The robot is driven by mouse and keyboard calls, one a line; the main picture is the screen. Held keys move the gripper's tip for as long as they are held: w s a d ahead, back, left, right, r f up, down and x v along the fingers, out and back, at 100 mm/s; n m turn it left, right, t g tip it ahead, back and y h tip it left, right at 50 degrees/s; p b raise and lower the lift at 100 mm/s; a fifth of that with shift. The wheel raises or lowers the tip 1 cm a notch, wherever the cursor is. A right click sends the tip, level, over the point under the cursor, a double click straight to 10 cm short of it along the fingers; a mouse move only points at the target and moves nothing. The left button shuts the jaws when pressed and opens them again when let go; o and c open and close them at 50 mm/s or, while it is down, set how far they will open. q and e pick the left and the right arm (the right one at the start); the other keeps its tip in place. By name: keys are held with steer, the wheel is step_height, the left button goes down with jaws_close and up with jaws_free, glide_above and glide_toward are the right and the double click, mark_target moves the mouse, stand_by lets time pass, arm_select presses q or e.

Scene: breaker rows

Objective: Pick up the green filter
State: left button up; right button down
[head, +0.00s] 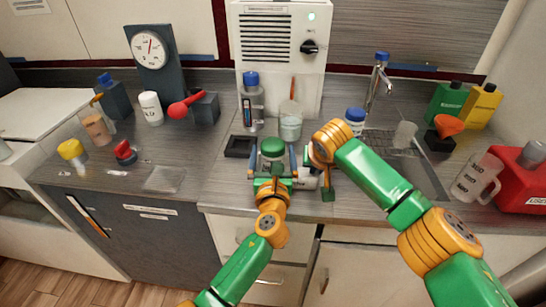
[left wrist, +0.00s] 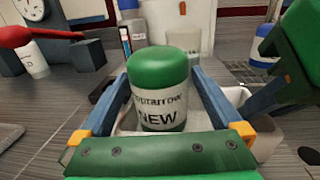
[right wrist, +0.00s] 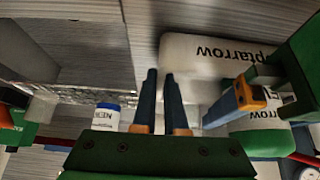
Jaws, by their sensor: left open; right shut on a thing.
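The green filter (head: 272,148) is an upright jar with a green cap and a pale label reading "NEW"; it fills the middle of the left wrist view (left wrist: 160,90). It stands in a white, rounded tray (right wrist: 215,58). My left gripper (head: 272,165) is open, with one blue finger on each side of the filter. I see no firm contact. My right gripper (right wrist: 160,80) has its fingers close together at the tray's edge and appears shut on it. The exact contact is partly hidden. In the right wrist view the left gripper partly covers the filter.
A black square tray (head: 240,146), a blue-capped bottle (head: 252,105) and a beaker (head: 290,125) stand just behind. A blue-capped jar (head: 354,120) is by the sink rack, behind my right arm. Free counter lies left of my left gripper.

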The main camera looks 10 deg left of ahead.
arm_select(q)
jaws_close()
step_height(320, 180, up, 10)
steer(key=shift+r, duration=0.1)
arm_select(e)
steer(key=c, duration=0.9)
jaws_free()
